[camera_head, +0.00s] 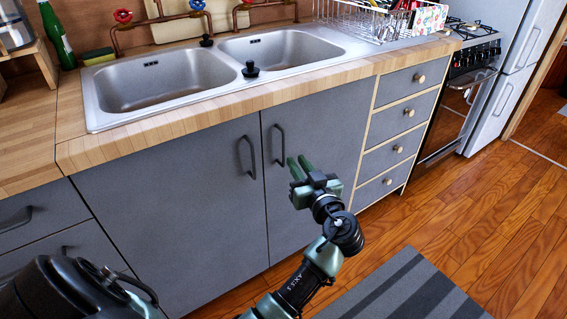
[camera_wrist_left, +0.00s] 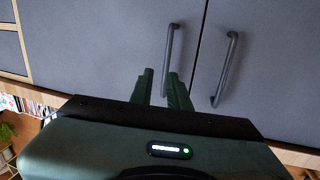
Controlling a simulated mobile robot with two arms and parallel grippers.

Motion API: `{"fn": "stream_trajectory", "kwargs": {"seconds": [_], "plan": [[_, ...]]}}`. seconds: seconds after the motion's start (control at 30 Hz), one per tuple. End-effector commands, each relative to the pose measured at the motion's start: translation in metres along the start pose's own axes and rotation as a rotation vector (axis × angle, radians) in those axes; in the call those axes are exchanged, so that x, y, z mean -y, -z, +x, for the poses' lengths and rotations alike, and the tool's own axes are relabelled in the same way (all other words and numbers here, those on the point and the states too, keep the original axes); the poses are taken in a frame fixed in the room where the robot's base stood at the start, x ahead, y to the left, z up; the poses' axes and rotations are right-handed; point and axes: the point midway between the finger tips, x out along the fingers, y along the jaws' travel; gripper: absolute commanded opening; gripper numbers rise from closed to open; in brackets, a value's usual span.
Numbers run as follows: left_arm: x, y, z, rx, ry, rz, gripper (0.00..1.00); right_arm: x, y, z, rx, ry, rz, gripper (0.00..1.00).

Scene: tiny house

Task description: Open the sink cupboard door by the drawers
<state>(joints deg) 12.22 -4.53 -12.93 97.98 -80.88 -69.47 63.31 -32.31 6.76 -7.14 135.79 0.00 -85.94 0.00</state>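The sink cupboard door by the drawers (camera_head: 325,125) is grey and closed, flush with the door to its left. Its dark bar handle (camera_head: 279,146) is upright near its left edge. My left gripper (camera_head: 297,161) is in front of this door, with its green fingers slightly apart, just right of the handle's lower end. In the left wrist view, the fingers (camera_wrist_left: 161,74) point at the same door, and the lower part of its handle (camera_wrist_left: 170,50) shows in line with the gap between them. I cannot tell whether they touch it. My right gripper is not in view.
The left sink door (camera_head: 170,200) with its own handle (camera_head: 247,157) is closed. Several drawers with round knobs (camera_head: 398,149) stand to the right, then an oven (camera_head: 465,100). A striped grey mat (camera_head: 410,290) lies on the wooden floor. The floor before the drawers is clear.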

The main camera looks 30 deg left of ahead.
Motion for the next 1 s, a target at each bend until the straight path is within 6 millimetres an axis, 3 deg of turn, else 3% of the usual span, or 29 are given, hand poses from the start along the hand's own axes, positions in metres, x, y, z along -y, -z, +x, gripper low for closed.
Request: {"fn": "stream_trajectory", "kwargs": {"seconds": [0.17, 0.6, 0.97, 1.0], "plan": [[0.011, 0.017, 0.007, -0.042, 0.044, -0.064, 0.17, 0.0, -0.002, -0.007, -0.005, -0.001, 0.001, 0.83], [0.012, 0.019, 0.069, -0.04, 0.04, -0.06, 0.17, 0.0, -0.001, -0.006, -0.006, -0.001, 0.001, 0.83], [0.013, 0.018, 0.077, -0.038, 0.04, -0.059, 0.17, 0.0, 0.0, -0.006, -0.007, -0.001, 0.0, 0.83], [0.013, 0.018, 0.077, -0.038, 0.04, -0.059, 0.12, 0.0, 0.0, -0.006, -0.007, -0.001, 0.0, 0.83]]}}
